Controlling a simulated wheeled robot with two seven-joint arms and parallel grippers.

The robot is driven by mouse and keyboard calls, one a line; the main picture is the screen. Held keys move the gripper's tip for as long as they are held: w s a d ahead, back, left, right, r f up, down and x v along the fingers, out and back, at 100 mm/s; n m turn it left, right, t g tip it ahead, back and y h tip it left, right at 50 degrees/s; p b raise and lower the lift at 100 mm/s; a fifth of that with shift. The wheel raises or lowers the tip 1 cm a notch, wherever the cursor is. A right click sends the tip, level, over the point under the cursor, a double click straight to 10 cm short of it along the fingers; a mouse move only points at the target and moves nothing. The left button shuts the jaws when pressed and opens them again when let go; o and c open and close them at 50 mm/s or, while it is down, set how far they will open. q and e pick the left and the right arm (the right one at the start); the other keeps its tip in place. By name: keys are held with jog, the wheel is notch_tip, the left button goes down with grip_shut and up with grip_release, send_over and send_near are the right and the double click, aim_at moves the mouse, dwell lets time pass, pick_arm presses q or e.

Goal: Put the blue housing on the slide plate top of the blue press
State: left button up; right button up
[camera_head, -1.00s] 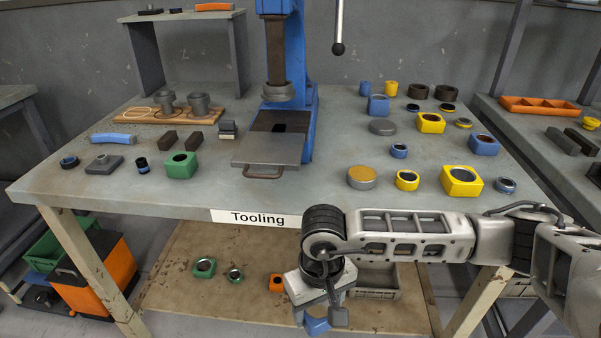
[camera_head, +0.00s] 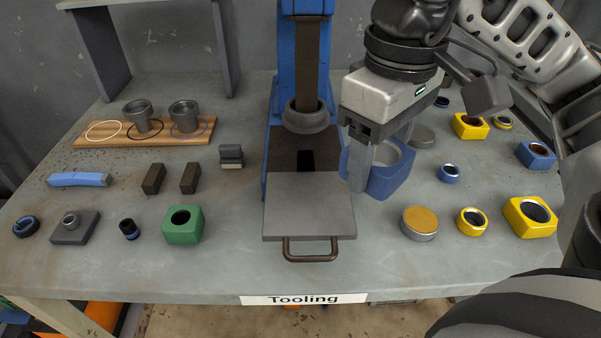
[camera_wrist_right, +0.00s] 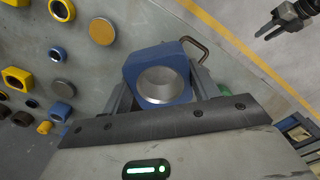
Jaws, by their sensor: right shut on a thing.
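The blue housing (camera_head: 393,178) is a square blue block with a large round bore. My right gripper (camera_head: 378,165) is shut on it and holds it just right of the press, beside the slide plate. In the right wrist view the housing (camera_wrist_right: 135,72) sits between the fingers, its bore facing the camera. The blue press (camera_head: 300,60) stands at the middle with its ram above the bed. The grey slide plate (camera_head: 309,205) is pulled toward the front, its top bare. My left gripper shows small at the top right of the wrist view (camera_wrist_right: 272,26); its finger opening is unclear.
A yellow-topped disc (camera_head: 419,222), a yellow ring (camera_head: 472,221) and a yellow housing (camera_head: 530,216) lie to the right. A green housing (camera_head: 183,225) lies to the left. The slide plate's handle (camera_head: 311,256) sticks out in front. The table between green housing and plate is clear.

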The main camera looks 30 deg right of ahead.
jog(key=w+f, duration=0.2)
jog(key=w, duration=0.1)
jog(key=w+a+f+p, duration=0.1)
jog(key=w+f, duration=0.1)
jog(key=w, duration=0.1)
jog(key=w+a+f, duration=0.1)
jog(key=w+f, duration=0.2)
jog(key=shift+a+p, duration=0.15)
jog(key=shift+p, duration=0.2)
jog(key=shift+w+a+f, duration=0.1)
jog(key=shift+w+f, duration=0.3)
jog(key=shift+f, duration=0.1)
jog(key=f+p, duration=0.1)
jog(key=f, duration=0.2)
jog(key=shift+w, duration=0.2)
jog(key=shift+f, duration=0.55)
jog(key=o, duration=1.1)
jog(key=shift+r, duration=0.1)
jog(key=shift+r+p, duration=0.35)
jog(key=shift+r, duration=0.05)
notch_tip(320, 180, up, 6)
jog(key=b, duration=0.2)
notch_tip(320, 180, up, 6)
send_over(308, 197)
pick_arm(q)
jog(key=shift+s+a+r, duration=0.1)
jog(key=shift+s+r, duration=0.05)
jog(key=shift+r, duration=0.25)
pick_arm(e)
jog(key=shift+f, duration=0.2)
